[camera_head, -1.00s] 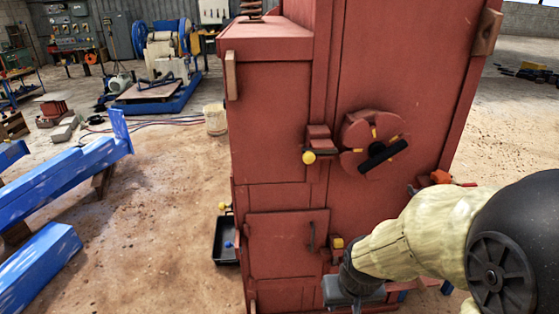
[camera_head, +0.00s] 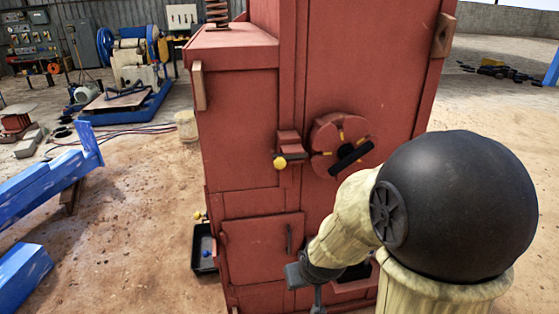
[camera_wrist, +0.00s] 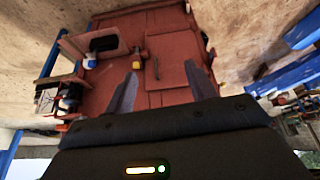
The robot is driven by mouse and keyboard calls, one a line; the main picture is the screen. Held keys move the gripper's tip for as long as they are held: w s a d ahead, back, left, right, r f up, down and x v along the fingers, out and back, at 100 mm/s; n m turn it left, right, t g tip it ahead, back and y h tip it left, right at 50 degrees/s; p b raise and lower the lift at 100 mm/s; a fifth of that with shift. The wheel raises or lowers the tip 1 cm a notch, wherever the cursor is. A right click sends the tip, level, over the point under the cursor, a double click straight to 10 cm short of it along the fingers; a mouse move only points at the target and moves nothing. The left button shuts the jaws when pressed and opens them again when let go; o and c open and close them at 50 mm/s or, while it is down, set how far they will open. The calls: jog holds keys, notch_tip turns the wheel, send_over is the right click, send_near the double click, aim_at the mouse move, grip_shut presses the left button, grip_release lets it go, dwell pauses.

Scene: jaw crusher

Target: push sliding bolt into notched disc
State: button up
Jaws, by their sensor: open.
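The round red notched disc (camera_head: 324,132), with yellow marks around its rim and a black bar handle across it, is on the front of the red crusher (camera_head: 262,120). The sliding bolt (camera_head: 289,144) sits in a small red block just left of the disc and has a yellow ball knob. A gap between bolt and disc cannot be judged clearly. My gripper (camera_wrist: 160,70) is open and empty in the wrist view, facing the crusher's lower front. In the head view it is low, below the disc, its fingers mostly cut off or hidden.
A lower door (camera_head: 262,247) with a handle is left of my arm. A black tray (camera_head: 203,248) lies beside the crusher's base. Blue beams (camera_head: 45,190) lie at left. A small yellow part (camera_wrist: 138,64) shows on the crusher in the wrist view.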

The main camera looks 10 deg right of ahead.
jog(key=w+r+n+t+p, duration=0.2)
jog(key=w+r+t, duration=0.3)
jog(key=w, duration=0.3)
jog(key=w+r+n+t+p, duration=0.1)
jog(key=w+r+t+p, duration=0.4)
jog(key=w+r+t, duration=0.1)
jog(key=shift+w+d+r+n+t, duration=0.15)
jog(key=shift+w+r+n+t, duration=0.2)
jog(key=shift+w+t, duration=0.65)
jog(key=shift+w+f+p, duration=0.1)
jog(key=shift+w+p, duration=0.05)
jog(key=shift+p, duration=0.15)
